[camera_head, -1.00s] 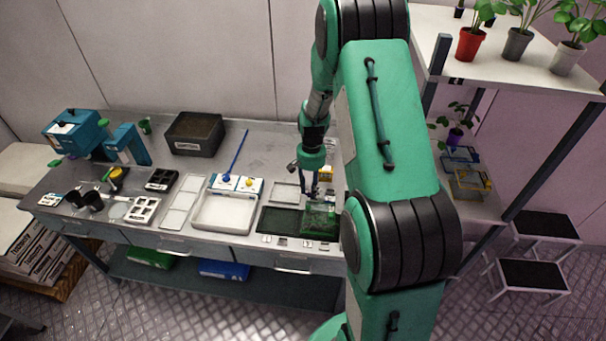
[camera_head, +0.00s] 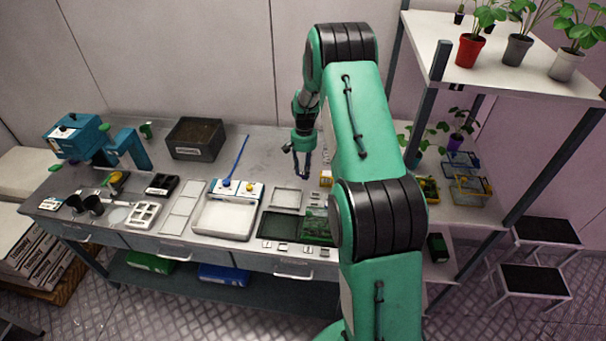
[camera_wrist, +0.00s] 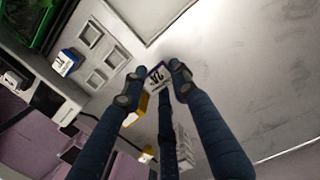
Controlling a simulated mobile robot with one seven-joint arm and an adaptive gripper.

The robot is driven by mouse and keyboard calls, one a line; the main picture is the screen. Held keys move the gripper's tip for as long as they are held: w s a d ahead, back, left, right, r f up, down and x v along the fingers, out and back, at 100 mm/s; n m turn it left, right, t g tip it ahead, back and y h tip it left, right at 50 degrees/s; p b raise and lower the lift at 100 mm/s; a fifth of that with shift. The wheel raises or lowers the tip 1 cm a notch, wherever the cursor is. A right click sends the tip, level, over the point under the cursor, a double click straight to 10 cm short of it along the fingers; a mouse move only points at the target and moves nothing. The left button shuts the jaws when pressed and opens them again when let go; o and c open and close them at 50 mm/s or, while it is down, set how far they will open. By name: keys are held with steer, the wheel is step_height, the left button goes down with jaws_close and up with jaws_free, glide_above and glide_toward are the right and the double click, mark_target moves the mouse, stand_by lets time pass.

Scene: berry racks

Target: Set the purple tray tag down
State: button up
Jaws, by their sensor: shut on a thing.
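The purple tray tag (camera_wrist: 157,74) is a small white plate with a purple edge and dark marks, seen in the wrist view. My gripper (camera_wrist: 157,83) is shut on it, with the tag between the fingertips. In the head view my gripper (camera_head: 302,174) is over the bench, by the small pale frame (camera_head: 274,197) and behind the green crate (camera_head: 318,229). The tag is too small to make out there. I cannot tell its height above the bench.
A blue-edged tag (camera_wrist: 66,62) lies by several small square frames (camera_wrist: 90,33) in the wrist view. A dark mat (camera_head: 278,226) and white tray (camera_head: 200,222) stand left of the green crate.

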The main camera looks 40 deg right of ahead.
steer(key=shift+w+d+f, duration=0.1)
steer(key=shift+w+d, duration=0.3)
steer(key=shift+w, duration=0.45)
steer(key=shift+f, duration=1.7)
steer(key=shift+f, duration=0.15)
steer(key=o, duration=0.8)
step_height(320, 180, up, 12)
steer(key=shift+w+d, duration=0.35)
steer(key=shift+w, duration=0.05)
